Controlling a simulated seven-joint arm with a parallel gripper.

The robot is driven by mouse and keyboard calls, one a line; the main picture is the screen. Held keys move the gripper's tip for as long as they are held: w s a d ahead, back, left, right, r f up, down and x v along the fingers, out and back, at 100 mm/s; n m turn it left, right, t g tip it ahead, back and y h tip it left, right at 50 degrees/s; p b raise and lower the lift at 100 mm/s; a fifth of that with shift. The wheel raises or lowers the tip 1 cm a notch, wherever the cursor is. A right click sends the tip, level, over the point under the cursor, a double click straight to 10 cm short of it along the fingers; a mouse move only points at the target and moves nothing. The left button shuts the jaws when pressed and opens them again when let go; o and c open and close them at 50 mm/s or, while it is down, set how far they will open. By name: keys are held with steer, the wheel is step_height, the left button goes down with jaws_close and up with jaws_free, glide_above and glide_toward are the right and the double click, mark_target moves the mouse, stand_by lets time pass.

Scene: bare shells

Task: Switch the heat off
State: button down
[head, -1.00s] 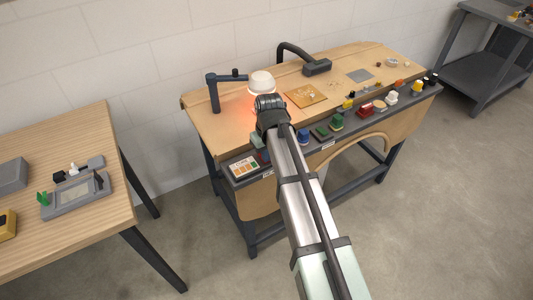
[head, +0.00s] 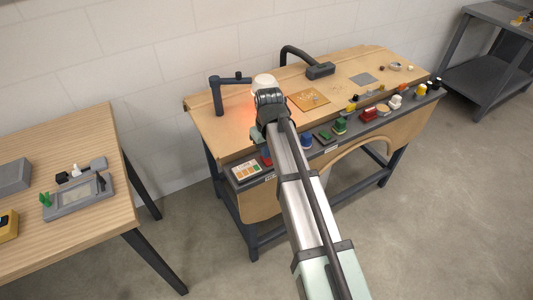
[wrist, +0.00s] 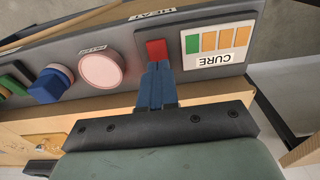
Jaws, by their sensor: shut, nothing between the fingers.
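A red switch (wrist: 156,50) sits on the dark grey front panel (wrist: 125,45), close to a label reading HEAT (wrist: 152,15). My gripper (wrist: 155,68) is shut and empty, its blue fingertips right at the red switch's edge; I cannot tell whether they touch. In the head view the switch shows as a small red patch (head: 266,155) beside my wrist, and my fingers are hidden. The white lamp head (head: 264,80) on a dark arm stands over the bench, partly behind my wrist. An orange-red glow (head: 247,114) lies on the bench below it.
Beside the switch are a CURE card (wrist: 215,48) with coloured bars, a round pinkish button (wrist: 101,70) and a blue knob (wrist: 50,85). Several other controls line the bench front. A wooden table (head: 75,220) stands at the left, with open floor between.

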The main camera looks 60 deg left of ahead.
mark_target(268, 162)
step_height(268, 162, up, 12)
steer(key=d, duration=0.1)
steer(key=shift+r, duration=0.2)
stand_by(0.7)
